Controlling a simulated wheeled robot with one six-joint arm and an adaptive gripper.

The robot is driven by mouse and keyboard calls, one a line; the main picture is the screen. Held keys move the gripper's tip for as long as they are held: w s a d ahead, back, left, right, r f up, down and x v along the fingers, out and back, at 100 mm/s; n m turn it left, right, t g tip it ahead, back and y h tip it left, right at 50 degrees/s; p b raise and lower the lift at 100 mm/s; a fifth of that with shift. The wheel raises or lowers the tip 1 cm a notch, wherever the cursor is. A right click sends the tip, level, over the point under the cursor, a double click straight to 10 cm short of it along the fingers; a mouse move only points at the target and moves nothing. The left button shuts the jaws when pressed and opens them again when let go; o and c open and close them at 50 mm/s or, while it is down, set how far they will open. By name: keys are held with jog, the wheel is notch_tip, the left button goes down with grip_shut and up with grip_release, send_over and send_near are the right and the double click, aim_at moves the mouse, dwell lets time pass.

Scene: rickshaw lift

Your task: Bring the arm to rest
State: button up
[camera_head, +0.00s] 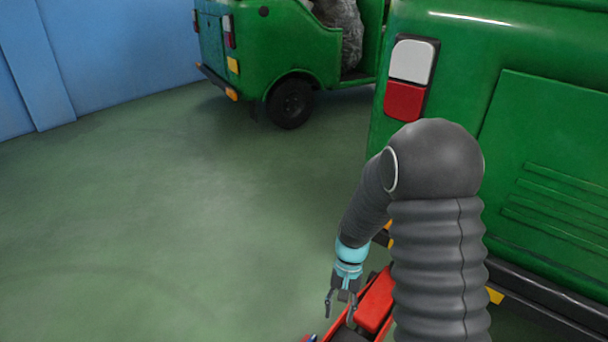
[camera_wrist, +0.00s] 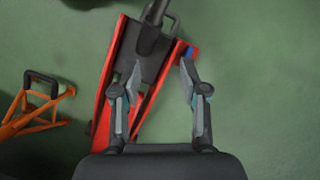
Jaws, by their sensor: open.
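My gripper (camera_head: 342,304) hangs at the end of my grey arm, low in the camera_head view, close to a red floor jack (camera_head: 376,300). In the camera_wrist view my gripper (camera_wrist: 158,78) has its two fingers spread apart with nothing held between them. The red jack (camera_wrist: 108,85) lies on the floor beyond the fingers, with its dark middle and handle socket partly behind the left finger. I cannot tell the exact gap between fingers and jack.
A green rickshaw (camera_head: 480,60) stands close on the right, behind my arm. Another green vehicle (camera_head: 285,45) stands further back. An orange stand (camera_wrist: 32,108) is left of the jack. The green floor (camera_head: 170,220) at left is clear up to the blue wall (camera_head: 120,50).

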jog(key=s+d+r+t+p, duration=0.2)
jog(key=s+r, duration=0.3)
jog(key=r, duration=0.7)
jog(key=s+d+r+n+t+h+p, duration=0.1)
jog(key=s+r, duration=0.5)
jog(key=r, duration=0.6)
jog(key=s+d+r+n+t+p, duration=0.1)
jog(key=s+d+r+t+p, duration=0.2)
jog(key=r, duration=0.9)
jog(key=s+t+p, duration=0.1)
jog(key=s+t, duration=0.1)
jog(key=t, duration=0.1)
jog(key=shift+s+d, duration=0.3)
jog(key=shift+d, duration=0.05)
